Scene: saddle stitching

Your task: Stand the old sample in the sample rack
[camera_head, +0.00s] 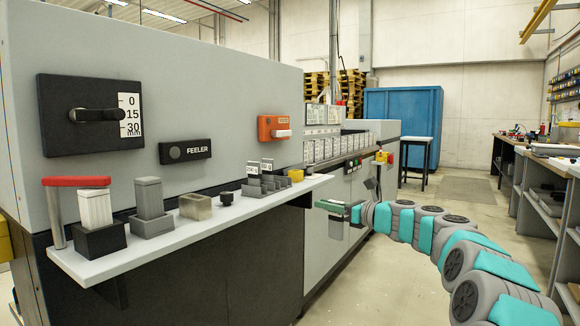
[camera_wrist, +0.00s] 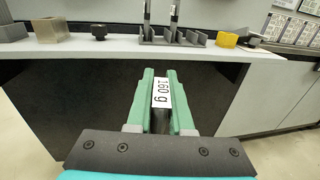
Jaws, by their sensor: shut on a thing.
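My gripper (camera_wrist: 161,73) has green fingers and is shut on the old sample (camera_wrist: 161,96), a thin dark piece with a white label reading "160 g". In the head view my gripper (camera_head: 332,207) is in front of the machine, off the shelf's right end; the sample is hard to make out there. The grey slotted sample rack (camera_head: 270,187) stands on the shelf with two labelled samples upright in it. In the wrist view the rack (camera_wrist: 172,40) is ahead of and beyond the fingertips, apart from them. The lower ends of its two samples show.
The light shelf (camera_head: 190,234) also carries a yellow piece (camera_head: 296,175), a black knob (camera_head: 226,198), a tan block (camera_head: 195,207), a grey holder (camera_head: 151,222) and a dark holder (camera_head: 100,240) with a pale stack. A red bar (camera_head: 76,181) stands at left. The aisle floor is clear.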

